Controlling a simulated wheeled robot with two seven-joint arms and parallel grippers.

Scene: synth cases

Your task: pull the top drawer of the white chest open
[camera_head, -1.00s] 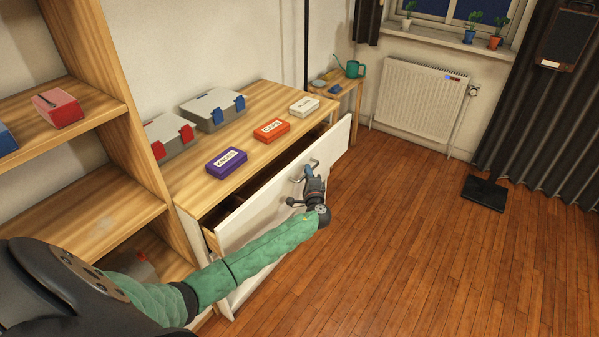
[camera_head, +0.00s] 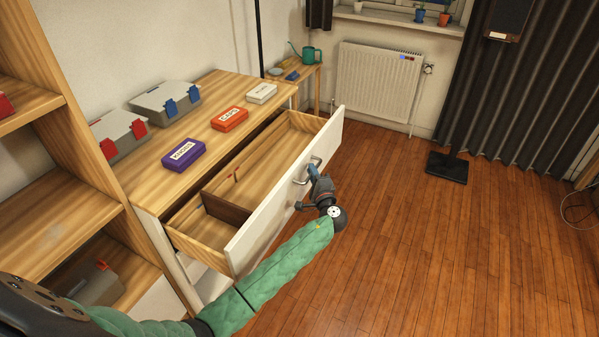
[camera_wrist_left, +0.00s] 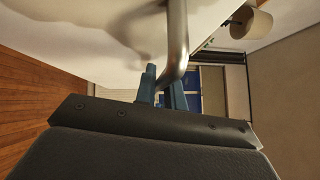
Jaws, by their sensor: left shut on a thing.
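The white chest (camera_head: 209,281) with a wooden top stands at the left centre in the head view. My right gripper is not in view.
On the chest top are a purple box (camera_head: 184,155), an orange box (camera_head: 230,119), a white box (camera_head: 262,93) and two grey cases. Wooden shelves (camera_head: 92,230) stand close at left.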

